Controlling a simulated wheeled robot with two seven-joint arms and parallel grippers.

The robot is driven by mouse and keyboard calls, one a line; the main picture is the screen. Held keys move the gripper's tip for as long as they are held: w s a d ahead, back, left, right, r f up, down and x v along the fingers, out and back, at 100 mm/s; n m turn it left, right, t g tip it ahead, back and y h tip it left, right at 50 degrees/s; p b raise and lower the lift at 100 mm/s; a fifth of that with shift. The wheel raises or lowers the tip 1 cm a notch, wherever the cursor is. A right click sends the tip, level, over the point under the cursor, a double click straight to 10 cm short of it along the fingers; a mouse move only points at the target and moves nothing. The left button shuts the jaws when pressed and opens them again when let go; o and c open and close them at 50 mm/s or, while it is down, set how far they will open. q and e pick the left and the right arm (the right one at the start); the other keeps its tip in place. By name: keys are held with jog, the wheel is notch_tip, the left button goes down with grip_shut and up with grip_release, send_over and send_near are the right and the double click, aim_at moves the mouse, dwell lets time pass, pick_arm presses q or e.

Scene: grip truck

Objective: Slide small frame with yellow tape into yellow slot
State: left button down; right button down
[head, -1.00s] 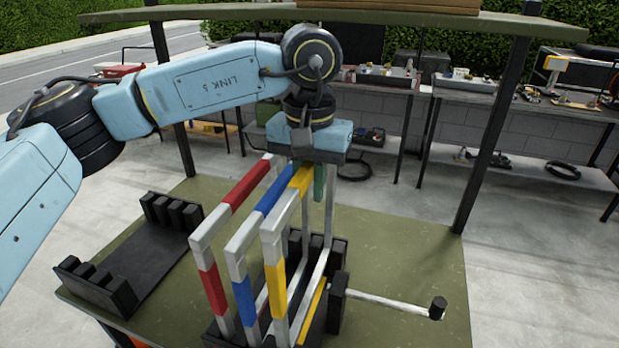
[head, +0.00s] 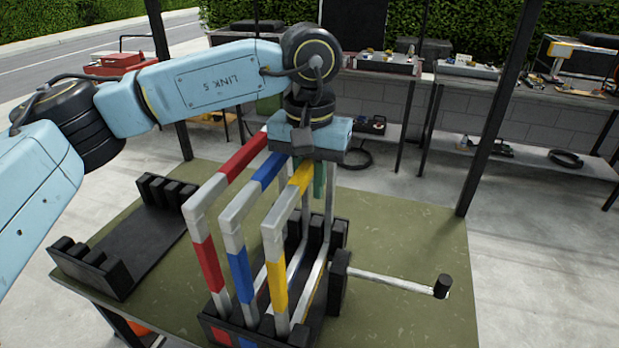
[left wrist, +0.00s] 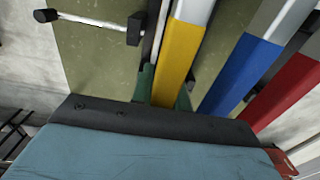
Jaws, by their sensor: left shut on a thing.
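The small frame with yellow tape (head: 276,285) stands upright at the right of the row, white with yellow bands. My left gripper (head: 310,172) is shut on its top bar from above; the green fingers straddle the yellow band (left wrist: 178,55) in the left wrist view. The frame's lower part is down in the black slotted rack (head: 338,235), right of the blue-taped frame. The yellow slot marking is not clearly visible, and how deep the frame sits cannot be told. My right gripper is out of view.
A blue-taped frame (head: 240,275) and a red-taped frame (head: 207,265) stand to the left in the same rack. An empty black rack (head: 140,250) lies at the table's left. A white rod with a black knob (head: 442,286) juts out right. The green table (head: 410,240) is otherwise clear.

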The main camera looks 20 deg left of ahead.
pick_arm(q)
jog(key=shift+f, duration=0.15)
dwell(0.3)
jog(key=c, duration=1.3)
grip_release()
